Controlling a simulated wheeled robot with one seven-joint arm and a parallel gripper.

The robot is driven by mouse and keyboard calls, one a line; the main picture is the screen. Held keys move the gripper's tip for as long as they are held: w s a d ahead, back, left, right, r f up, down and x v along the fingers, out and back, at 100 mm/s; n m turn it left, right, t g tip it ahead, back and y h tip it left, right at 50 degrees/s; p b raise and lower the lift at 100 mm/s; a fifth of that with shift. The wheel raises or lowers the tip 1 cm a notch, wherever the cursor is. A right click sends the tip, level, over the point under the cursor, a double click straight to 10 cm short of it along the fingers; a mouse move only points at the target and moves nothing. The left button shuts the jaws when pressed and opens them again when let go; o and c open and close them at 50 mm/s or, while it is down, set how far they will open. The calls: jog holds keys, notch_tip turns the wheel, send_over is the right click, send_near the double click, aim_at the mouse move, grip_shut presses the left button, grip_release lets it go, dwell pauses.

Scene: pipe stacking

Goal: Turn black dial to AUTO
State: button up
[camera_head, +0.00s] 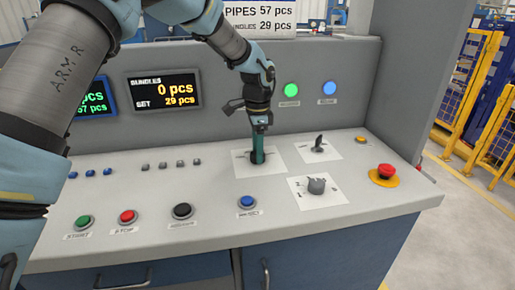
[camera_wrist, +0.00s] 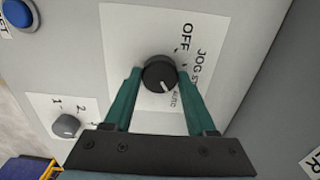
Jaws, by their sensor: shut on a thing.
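The black dial (camera_wrist: 160,76) sits on a white label plate (camera_wrist: 122,35) marked OFF, JOG and AUTO, the lettering partly covered. Its white pointer line faces down and slightly right in the wrist view, roughly toward the AUTO lettering. My gripper (camera_wrist: 159,74) has its two teal fingers on either side of the dial and is shut on it. In the head view my gripper (camera_head: 258,156) points straight down at the console, and its fingers hide the dial there.
A grey 1-2 selector knob (camera_head: 316,186) and a black lever-like switch (camera_head: 319,142) stand close on the right. A red emergency button (camera_head: 385,172) is farther right. A blue button (camera_head: 247,202) lies in front. The upright panel with the display (camera_head: 165,91) rises behind.

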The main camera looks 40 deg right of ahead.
jog(key=shift+d+m, duration=0.1)
jog(key=shift+m, duration=0.4)
jog(key=o, duration=1.4)
notch_tip(320, 180, up, 11)
jog(key=shift+f+b, duration=0.1)
jog(key=shift+b, duration=1.05)
